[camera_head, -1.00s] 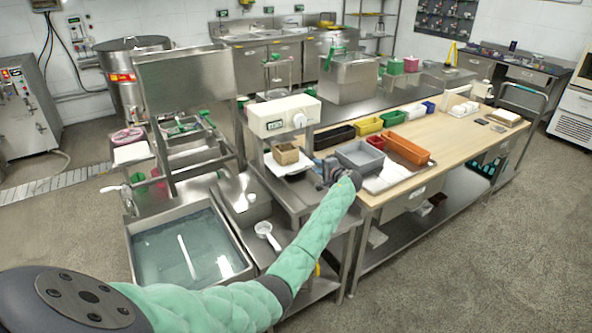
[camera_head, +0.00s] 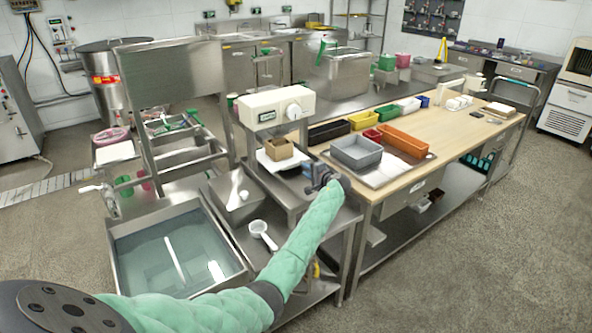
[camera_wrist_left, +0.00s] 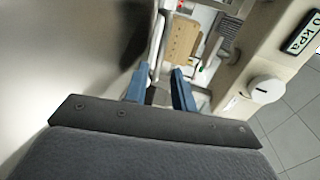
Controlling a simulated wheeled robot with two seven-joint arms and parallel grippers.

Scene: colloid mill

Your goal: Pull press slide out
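The press (camera_head: 275,108) is a cream housing with a small display and a round knob, on a steel bench left of the wooden table. Under it a white slide plate (camera_head: 272,163) carries a brown open block (camera_head: 279,149). The block also shows in the left wrist view (camera_wrist_left: 182,38), ahead of the fingers. My left gripper (camera_head: 313,178) is just right of the plate and on its near side. In the wrist view its two blue fingers (camera_wrist_left: 161,88) are apart, with a grey part showing between them; I cannot tell if they touch it. My right gripper is out of view.
A grey bin (camera_head: 356,152) stands on a tray close right of my left gripper. An orange bin (camera_head: 403,141) and several small bins are beyond it. A water-filled sink (camera_head: 175,250) and a white scoop (camera_head: 262,234) are nearer, to the left.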

